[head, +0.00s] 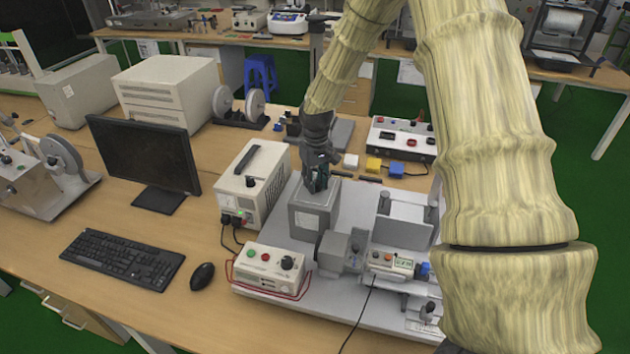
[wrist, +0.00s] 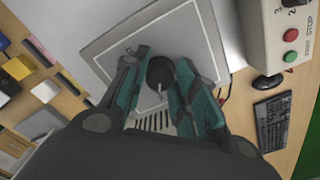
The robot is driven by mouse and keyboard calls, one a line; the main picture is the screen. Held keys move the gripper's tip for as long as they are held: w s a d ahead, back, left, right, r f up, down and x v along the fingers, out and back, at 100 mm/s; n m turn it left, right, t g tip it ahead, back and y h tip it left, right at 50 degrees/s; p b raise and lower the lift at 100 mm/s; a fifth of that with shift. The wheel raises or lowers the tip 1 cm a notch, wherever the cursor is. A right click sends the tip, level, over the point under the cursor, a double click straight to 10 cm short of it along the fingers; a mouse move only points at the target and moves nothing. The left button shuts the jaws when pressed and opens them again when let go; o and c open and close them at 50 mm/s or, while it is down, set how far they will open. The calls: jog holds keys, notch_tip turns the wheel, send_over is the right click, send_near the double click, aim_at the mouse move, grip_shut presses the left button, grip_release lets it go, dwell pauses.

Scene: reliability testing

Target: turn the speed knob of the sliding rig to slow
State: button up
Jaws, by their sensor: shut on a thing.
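The sliding rig (head: 360,205) stands on a pale base plate on the bench, with a grey box (head: 312,215) at its left side. My gripper (head: 316,185) points down over the top of that box. In the wrist view a round black knob (wrist: 160,71) with a pale pointer line sits on the box's light top plate (wrist: 110,60). My gripper (wrist: 160,85) has one teal finger on each side of this knob and is shut on it. The knob is hidden in the head view. Any speed markings around it are too small to read.
A white power unit (head: 255,185) stands close left of the rig. A control box (head: 270,270) with buttons is in front. A monitor (head: 145,160), keyboard (head: 122,260) and mouse (head: 202,276) are to the left. Yellow and blue blocks (head: 396,170) lie behind the rig.

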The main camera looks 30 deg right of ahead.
aim_at(316, 183)
jog(key=shift+s, duration=0.1)
dwell(0.3)
jog(key=o, duration=1.1)
jog(key=shift+d, duration=0.1)
jog(key=shift+r, duration=0.5)
notch_tip(316, 183, up, 11)
jog(key=shift+f, duration=0.1)
